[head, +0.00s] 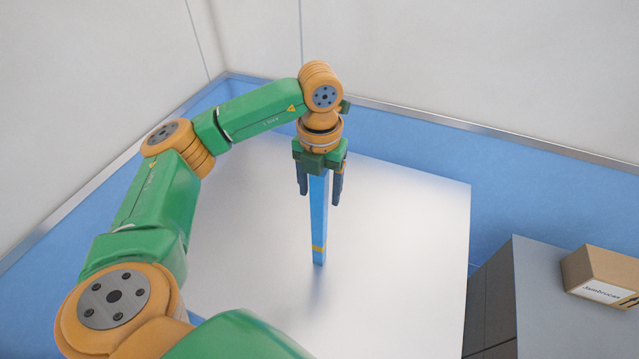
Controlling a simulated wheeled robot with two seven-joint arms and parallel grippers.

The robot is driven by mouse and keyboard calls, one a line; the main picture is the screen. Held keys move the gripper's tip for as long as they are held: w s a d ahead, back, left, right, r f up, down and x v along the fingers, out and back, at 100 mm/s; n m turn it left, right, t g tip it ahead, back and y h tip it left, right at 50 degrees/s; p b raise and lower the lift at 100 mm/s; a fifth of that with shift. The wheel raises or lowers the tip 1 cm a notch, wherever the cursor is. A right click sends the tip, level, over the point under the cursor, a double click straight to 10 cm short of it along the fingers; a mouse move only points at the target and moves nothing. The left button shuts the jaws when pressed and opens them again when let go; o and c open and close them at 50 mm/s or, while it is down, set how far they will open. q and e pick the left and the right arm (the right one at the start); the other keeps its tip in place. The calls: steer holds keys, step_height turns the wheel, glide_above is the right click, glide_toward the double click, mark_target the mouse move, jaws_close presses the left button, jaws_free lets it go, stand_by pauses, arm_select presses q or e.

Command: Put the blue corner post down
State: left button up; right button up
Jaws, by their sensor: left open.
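The blue corner post (318,218) is a long, narrow upright bar with a yellow band near its lower end. Its foot appears to be at the surface of the pale table (415,255); I cannot tell for sure whether it touches. My left gripper (320,188) points down at the post's upper end. Its dark fingers are open, one on each side of the post, with the post between them. The top of the post is hidden by the gripper body. My right gripper is not in view.
A grey cabinet (560,332) stands at the lower right with a cardboard box (603,272) on top. Pale walls and a blue floor lie behind the table. The table is bare around the post, and my left arm crosses its left side.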

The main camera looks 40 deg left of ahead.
arm_select(q)
steer(key=shift+r, duration=0.4)
step_height(320, 180, up, 12)
steer(key=shift+f+p, duration=0.2)
steer(key=shift+p, duration=0.95)
steer(key=shift+f, duration=0.1)
